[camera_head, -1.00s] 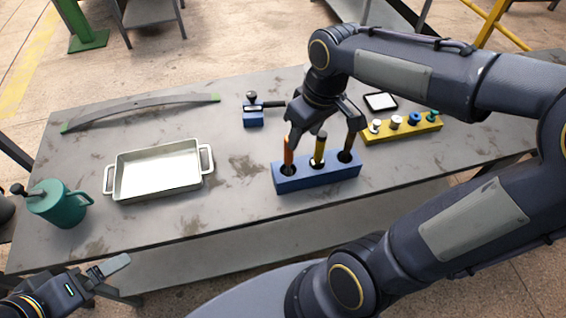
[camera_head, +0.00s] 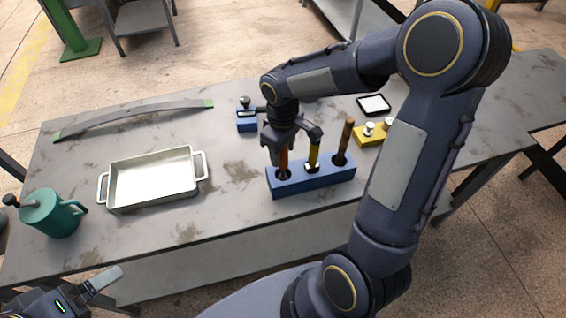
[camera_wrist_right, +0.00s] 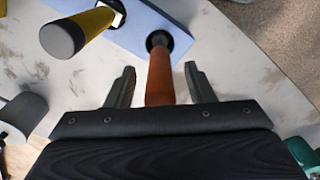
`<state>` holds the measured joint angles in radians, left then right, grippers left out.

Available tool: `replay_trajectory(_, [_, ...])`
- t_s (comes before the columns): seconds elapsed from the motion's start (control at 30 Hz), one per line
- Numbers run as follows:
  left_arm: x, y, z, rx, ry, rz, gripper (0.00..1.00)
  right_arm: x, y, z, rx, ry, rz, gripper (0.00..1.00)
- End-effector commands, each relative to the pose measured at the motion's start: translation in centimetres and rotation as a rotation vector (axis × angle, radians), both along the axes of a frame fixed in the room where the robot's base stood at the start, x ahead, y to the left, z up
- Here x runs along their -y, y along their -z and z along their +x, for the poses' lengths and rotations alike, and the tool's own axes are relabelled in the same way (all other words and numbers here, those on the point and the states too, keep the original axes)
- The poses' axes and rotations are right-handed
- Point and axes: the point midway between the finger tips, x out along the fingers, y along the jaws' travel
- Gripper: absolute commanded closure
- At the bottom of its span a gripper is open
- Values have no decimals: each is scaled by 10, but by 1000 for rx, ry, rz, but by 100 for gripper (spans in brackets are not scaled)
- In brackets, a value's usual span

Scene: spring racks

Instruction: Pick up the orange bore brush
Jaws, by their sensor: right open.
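The orange bore brush (camera_head: 283,160) stands upright in the left hole of the blue rack (camera_head: 312,181); only its handle shows. The right wrist view shows its orange handle (camera_wrist_right: 160,78) running between two fingers. My right gripper (camera_head: 290,150) is open around the handle, with a gap on each side. A yellow-handled brush (camera_head: 313,152) stands in the middle hole and a brown-handled one (camera_head: 346,137) in the right hole.
A cream tray (camera_head: 152,182) and a teal can (camera_head: 55,215) stand to the left. A long curved strip (camera_head: 130,115) lies at the back.

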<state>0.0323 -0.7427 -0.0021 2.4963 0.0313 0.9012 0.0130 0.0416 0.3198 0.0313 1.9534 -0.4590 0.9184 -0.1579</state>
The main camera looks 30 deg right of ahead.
Motion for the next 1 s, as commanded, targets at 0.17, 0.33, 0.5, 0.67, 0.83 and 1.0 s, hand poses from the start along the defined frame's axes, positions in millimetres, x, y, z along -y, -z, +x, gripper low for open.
replay_trajectory(0.17, [0, 0, 0, 0, 0, 0, 0, 0, 0, 0, 1, 0, 0, 51])
replay_trajectory(0.33, [0, 0, 0, 0, 0, 0, 0, 0, 0, 0, 1, 0, 0, 71])
replay_trajectory(0.5, [0, 0, 0, 0, 0, 0, 0, 0, 0, 0, 1, 0, 0, 93])
replay_trajectory(0.67, [0, 0, 0, 0, 0, 0, 0, 0, 0, 0, 1, 0, 0, 99])
replay_trajectory(0.83, [0, 1, 0, 0, 0, 0, 0, 0, -4, 1, 4, 1, -1, 99])
replay_trajectory(1.0, [0, 3, 0, 0, 0, 0, 0, 0, -31, 2, 10, 1, 0, 99])
